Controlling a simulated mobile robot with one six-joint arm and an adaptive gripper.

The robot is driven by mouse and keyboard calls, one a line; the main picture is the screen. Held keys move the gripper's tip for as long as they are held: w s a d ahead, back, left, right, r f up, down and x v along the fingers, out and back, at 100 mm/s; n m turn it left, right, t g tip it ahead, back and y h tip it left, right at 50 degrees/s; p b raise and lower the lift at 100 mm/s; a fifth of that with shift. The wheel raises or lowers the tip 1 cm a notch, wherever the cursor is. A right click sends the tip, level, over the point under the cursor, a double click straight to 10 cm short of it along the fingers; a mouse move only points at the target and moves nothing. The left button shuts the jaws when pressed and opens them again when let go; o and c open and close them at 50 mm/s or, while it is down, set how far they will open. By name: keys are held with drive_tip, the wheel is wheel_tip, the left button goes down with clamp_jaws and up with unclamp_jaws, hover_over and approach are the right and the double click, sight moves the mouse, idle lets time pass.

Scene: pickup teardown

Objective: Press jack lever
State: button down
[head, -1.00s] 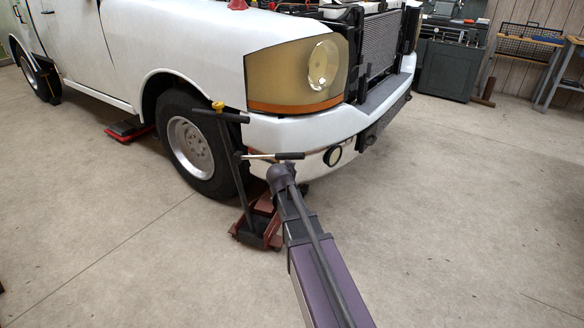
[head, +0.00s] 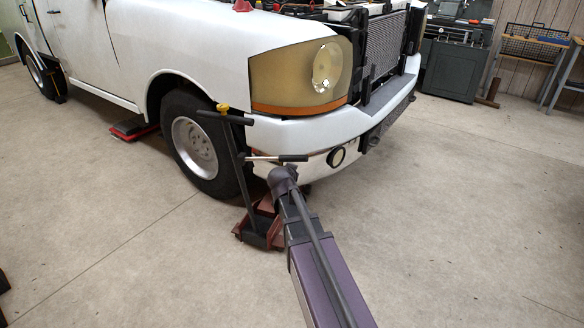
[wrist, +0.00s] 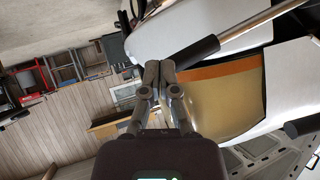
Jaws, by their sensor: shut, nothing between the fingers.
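A red floor jack (head: 262,222) stands under the front corner of the white truck (head: 190,45). Its tall black T-handle (head: 238,165) leans upright with a yellow knob at the top. The jack lever (head: 278,158), a light metal rod with a black grip, sticks out sideways from the handle. In the wrist view the lever's black grip (wrist: 196,60) lies just right of my fingertips, its end very close to them; I cannot tell if they touch. My gripper (wrist: 160,66) is shut and empty. In the head view my wrist hides the fingers, just below the lever's grip.
The truck's bumper (head: 310,130), headlight (head: 325,68) and front wheel (head: 194,148) are close behind the lever. Another jack or stand (head: 131,130) sits under the truck's side. A grey machine (head: 451,62) and benches stand at the back right. The floor to the right is clear.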

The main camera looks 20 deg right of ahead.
drive_tip(key=w+a+r+n+h+p, duration=0.3)
drive_tip(key=r+p, duration=0.5)
drive_tip(key=r, duration=0.3)
drive_tip(key=shift+w+a+g, duration=0.4)
drive_tip(key=shift+w+a, duration=0.3)
drive_tip(key=shift+w+f, duration=0.1)
drive_tip(key=b, duration=0.5)
hover_over(290, 158)
drive_tip(key=w, duration=0.1)
wheel_tip(290, 158, down, 5)
drive_tip(key=shift+a+f, duration=0.1)
drive_tip(key=shift+s+f+b, duration=0.25)
drive_tip(key=shift+f+b, duration=0.35)
drive_tip(key=shift+f, duration=0.1)
drive_tip(key=shift+s+f+b, duration=0.25)
drive_tip(key=shift+f+b, duration=0.35)
drive_tip(key=shift+f, duration=0.05)
drive_tip(key=shift+f, duration=0.15)
